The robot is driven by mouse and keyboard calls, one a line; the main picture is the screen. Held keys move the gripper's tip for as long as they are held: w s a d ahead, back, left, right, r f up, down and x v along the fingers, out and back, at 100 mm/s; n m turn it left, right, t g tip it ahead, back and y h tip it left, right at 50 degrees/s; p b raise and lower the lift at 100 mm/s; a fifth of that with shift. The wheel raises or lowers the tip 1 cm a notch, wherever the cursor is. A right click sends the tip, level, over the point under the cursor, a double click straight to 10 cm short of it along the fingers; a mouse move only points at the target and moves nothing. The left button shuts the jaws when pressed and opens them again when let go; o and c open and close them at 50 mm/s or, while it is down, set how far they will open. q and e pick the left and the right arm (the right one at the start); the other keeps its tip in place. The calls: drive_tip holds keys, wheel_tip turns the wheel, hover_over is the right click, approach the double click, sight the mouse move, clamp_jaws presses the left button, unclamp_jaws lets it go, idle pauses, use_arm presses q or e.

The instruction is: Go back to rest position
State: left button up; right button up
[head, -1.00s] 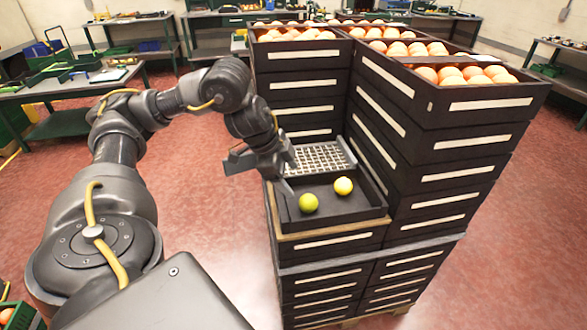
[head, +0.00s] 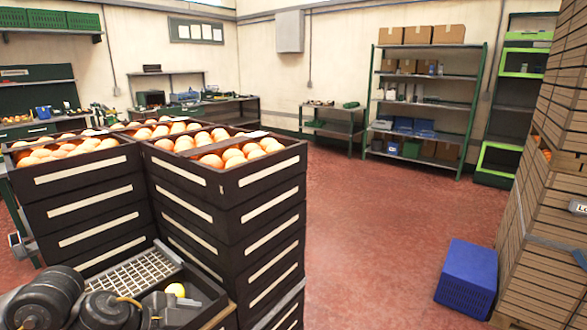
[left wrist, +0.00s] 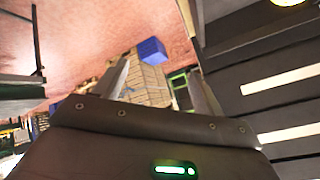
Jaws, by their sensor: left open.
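My left arm shows at the bottom left of the head view, low beside the crate stack. In the left wrist view my left gripper (left wrist: 160,66) has its two fingers apart with nothing between them. A yellow fruit (head: 175,290) lies in the low open black tray (head: 208,286) in the head view, just right of my arm. Part of a yellow-green fruit (left wrist: 288,2) shows at the top right edge of the left wrist view. My arm covers part of the tray. My right gripper is not in view.
Tall stacked black crates (head: 250,230) filled with oranges (head: 240,152) stand close to my left arm. A blue crate (head: 467,279) and stacked wooden crates (head: 545,240) stand at right. The red floor between is clear.

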use_arm(q)
drive_tip(key=s+d+f+n+t, duration=0.3)
drive_tip(key=d+f+n+t, duration=0.1)
drive_tip(key=d, duration=0.5)
drive_tip(key=s+a+f+n+g+y, duration=0.3)
drive_tip(key=s+a+f+n+g, duration=0.15)
drive_tip(key=s+f, duration=0.5)
drive_tip(key=s+a+f+n+g+y, duration=0.3)
drive_tip(key=s+a+f+n, duration=0.3)
drive_tip(key=s, duration=0.7)
wheel_tip(320, 180, down, 26)
drive_tip(key=r+m+g, duration=0.1)
drive_tip(key=s+a+f+g, duration=0.1)
drive_tip(key=s+a+f, duration=0.1)
drive_tip(key=s+f, duration=1.4)
drive_tip(key=shift+s+a+f, duration=0.3)
drive_tip(key=shift+s+f, duration=0.1)
drive_tip(key=shift+f, duration=0.35)
